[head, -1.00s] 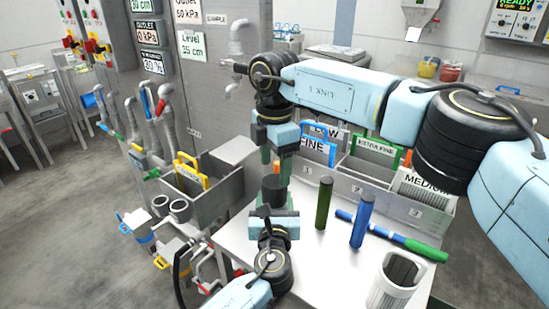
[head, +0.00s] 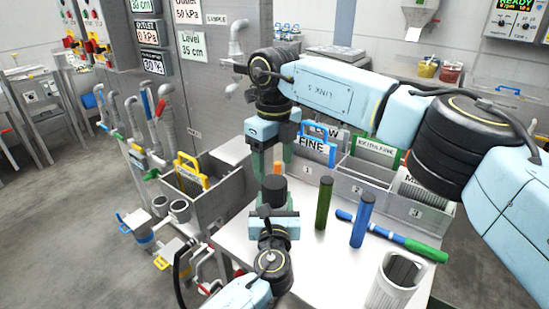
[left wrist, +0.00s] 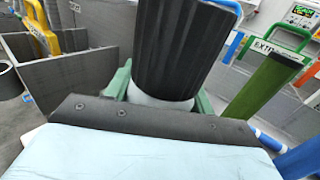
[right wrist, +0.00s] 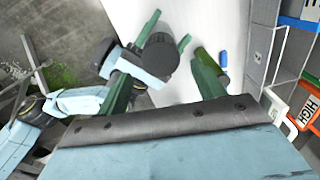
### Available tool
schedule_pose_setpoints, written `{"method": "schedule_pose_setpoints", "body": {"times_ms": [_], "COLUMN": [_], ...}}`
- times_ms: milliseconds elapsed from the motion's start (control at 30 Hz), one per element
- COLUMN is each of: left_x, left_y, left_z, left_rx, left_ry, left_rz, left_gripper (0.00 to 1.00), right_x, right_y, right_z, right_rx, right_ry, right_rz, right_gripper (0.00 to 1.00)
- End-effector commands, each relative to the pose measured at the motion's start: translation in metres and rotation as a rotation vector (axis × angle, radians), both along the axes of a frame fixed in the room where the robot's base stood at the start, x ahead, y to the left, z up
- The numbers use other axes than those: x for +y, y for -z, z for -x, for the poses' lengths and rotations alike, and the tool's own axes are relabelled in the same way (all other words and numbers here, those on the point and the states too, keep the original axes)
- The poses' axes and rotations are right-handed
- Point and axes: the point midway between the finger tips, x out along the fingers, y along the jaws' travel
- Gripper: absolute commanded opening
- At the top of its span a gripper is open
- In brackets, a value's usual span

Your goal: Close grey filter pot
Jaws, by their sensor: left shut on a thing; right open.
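My left gripper (head: 271,207) is low at the near left of the bench, shut on a dark ribbed cylinder (head: 274,187). In the left wrist view this cylinder (left wrist: 168,50) stands between the green fingers, with a pale grey part below it. The right wrist view shows its round black top (right wrist: 158,52). My right gripper (head: 272,163) is open and empty, pointing down just above the cylinder and apart from it. I cannot tell whether the held piece is part of the grey filter pot. An open pale grey ribbed container (head: 396,277) stands at the bench front.
A green cylinder (head: 324,203) and a blue cylinder (head: 362,220) stand upright on the bench (head: 310,245). Labelled bins (head: 345,188) line the back. Pipes and two open grey ports (head: 180,207) are at left.

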Motion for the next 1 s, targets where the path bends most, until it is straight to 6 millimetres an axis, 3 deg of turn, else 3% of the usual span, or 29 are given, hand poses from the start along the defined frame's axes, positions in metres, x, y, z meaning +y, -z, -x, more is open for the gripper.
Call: {"method": "schedule_pose_setpoints", "body": {"times_ms": [300, 500, 1000], "left_x": [0.0001, 0.0001, 0.0], "left_y": [0.0014, 0.0014, 0.0013], "left_z": [0.0003, 0.0003, 0.0003], "left_rx": [0.003, 0.003, 0.002], "left_ry": [0.0, 0.0, 0.0], "left_rz": [0.0, 0.0, 0.0], "left_gripper": [0.0, 0.0, 0.0], "right_x": [-0.0003, -0.0005, -0.0007], "right_y": [-0.0016, -0.0025, -0.0023], "right_z": [0.0, -0.0002, -0.0003], "right_rx": [0.002, 0.001, 0.002], "right_ry": [-0.58, -0.81, -0.891], "right_rz": [0.002, 0.001, 0.002], "right_gripper": [0.68, 0.68, 0.68]}}
